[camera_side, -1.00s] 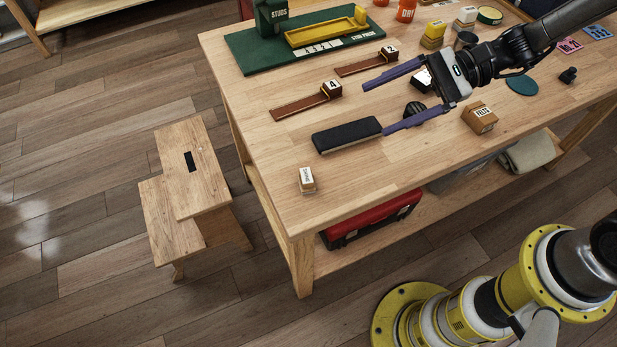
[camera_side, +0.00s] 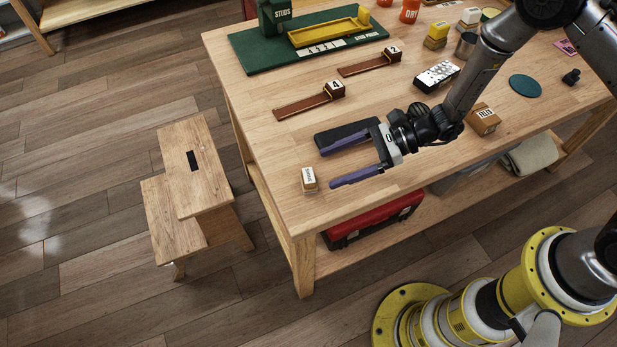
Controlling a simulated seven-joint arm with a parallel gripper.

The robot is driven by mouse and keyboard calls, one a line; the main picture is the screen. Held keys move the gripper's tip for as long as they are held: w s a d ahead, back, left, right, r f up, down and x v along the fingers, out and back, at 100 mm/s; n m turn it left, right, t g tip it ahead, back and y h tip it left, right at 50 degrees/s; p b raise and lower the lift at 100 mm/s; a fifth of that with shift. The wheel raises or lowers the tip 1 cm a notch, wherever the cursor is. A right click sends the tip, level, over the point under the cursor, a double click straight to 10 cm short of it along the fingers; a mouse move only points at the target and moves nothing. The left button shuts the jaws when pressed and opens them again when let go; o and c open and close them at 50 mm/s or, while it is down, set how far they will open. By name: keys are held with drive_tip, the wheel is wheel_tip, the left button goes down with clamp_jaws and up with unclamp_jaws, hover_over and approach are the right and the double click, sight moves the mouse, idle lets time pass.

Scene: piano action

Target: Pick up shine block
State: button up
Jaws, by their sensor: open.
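The shine block (camera_side: 309,179), a small block with a white labelled top and a wooden lower part, stands near the table's front left corner. Its lettering is too small to read surely. My gripper (camera_side: 328,168) is open, with its two purple fingers pointing left toward the block. The fingertips are just right of the block and apart from it in the picture. Nothing is between the fingers.
A long black pad (camera_side: 347,132) lies behind my gripper, partly covered by it. Brown strips with blocks numbered 4 (camera_side: 335,88) and 2 (camera_side: 392,53) lie farther back. The FELTS block (camera_side: 483,120) stands to the right. The table (camera_side: 270,150) left of the pad is clear.

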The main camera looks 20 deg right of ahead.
sight(311, 175)
drive_tip(key=shift+x, duration=2.9)
clamp_jaws()
drive_tip(key=shift+r, duration=0.1)
